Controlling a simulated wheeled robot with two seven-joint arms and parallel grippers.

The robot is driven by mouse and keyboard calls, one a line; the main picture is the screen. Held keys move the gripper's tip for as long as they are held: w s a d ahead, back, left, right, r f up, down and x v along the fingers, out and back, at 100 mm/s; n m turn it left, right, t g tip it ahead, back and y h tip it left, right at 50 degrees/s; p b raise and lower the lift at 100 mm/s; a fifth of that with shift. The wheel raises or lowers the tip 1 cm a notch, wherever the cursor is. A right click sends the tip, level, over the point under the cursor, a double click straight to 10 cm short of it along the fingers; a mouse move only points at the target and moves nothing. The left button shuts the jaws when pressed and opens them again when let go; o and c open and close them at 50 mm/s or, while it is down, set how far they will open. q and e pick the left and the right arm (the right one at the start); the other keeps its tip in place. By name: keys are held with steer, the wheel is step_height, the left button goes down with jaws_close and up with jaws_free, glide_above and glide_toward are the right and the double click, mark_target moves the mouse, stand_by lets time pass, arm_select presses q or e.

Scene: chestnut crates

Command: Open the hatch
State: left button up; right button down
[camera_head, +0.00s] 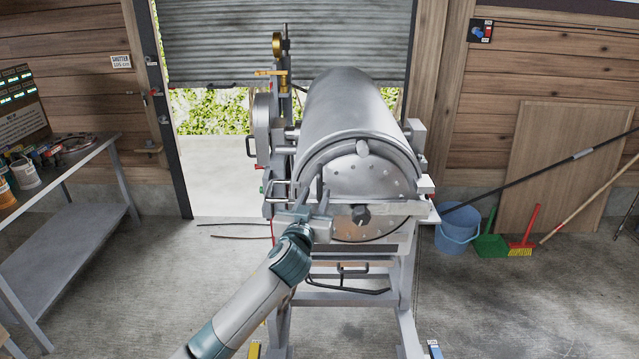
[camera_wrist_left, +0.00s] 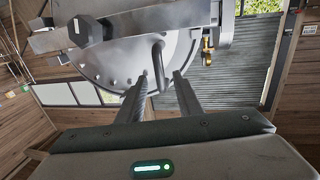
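The hatch is the round grey front plate (camera_head: 375,180) of a metal drum, with rivets along its edge, and it looks closed. A dark knob (camera_head: 361,215) sits lower down, at the hatch's lower part. In the left wrist view, the handle (camera_wrist_left: 158,58) lines up with the gap between the two open fingers (camera_wrist_left: 160,76); I see no contact. My right gripper is out of view.
The drum (camera_head: 340,100) rests on a grey metal stand (camera_head: 405,300). A workbench (camera_head: 70,165) with paint cans is at left. A blue bucket (camera_head: 456,232), brushes and a leaning pole are at right.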

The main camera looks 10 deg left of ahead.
mark_target(319, 189)
arm_select(q)
steer(key=shift+w+p, duration=0.6)
steer(key=shift+w, duration=2.05)
jaws_close()
